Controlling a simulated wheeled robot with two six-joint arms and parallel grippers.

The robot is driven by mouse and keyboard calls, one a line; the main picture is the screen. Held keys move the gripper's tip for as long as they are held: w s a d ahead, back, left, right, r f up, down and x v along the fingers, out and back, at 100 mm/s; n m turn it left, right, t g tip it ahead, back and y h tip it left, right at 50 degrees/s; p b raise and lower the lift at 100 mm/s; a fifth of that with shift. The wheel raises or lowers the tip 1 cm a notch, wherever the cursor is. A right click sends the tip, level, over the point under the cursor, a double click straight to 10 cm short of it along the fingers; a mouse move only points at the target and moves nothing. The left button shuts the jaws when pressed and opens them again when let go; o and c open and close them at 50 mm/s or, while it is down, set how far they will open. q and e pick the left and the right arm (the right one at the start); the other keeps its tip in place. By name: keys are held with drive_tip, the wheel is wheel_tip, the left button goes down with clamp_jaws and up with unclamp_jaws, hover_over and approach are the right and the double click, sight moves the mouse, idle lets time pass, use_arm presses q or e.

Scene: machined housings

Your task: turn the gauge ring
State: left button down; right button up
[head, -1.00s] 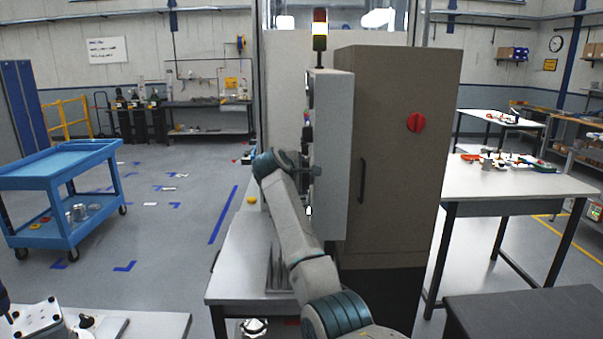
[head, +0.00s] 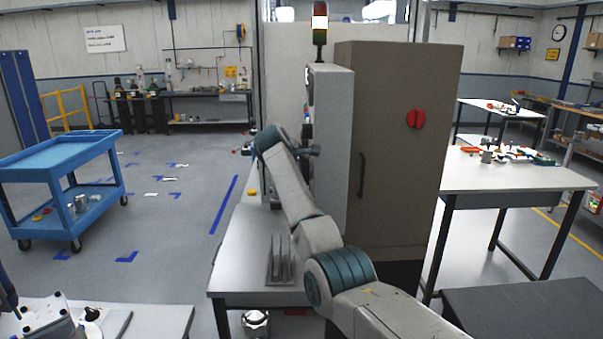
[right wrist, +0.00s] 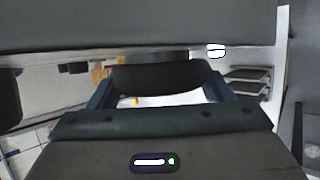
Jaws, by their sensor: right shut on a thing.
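My right gripper (head: 312,150) is at the left-facing front of the grey panel box (head: 334,150) on the tall brown cabinet. In the right wrist view its two blue-grey fingers (right wrist: 158,92) stand on either side of a dark rounded part (right wrist: 160,77), which looks like the gauge ring, and are shut on it. The ring's face and markings are hidden; in the head view the panel front is seen almost edge-on. My left gripper is not in view.
The brown cabinet (head: 400,150) with a red knob stands right of my right arm. A bench (head: 240,265) below the arm holds a spiked grey stand (head: 279,262). A blue cart (head: 60,160) stands left, with open floor between. A worktable (head: 500,180) stands right.

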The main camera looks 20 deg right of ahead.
drive_tip(key=o, duration=1)
drive_tip(key=shift+a, duration=0.1)
drive_tip(key=b+v, duration=0.5)
drive_tip(key=v, duration=0.5)
drive_tip(key=shift+s+a+r, duration=0.15)
drive_tip(key=shift+s+r, duration=0.05)
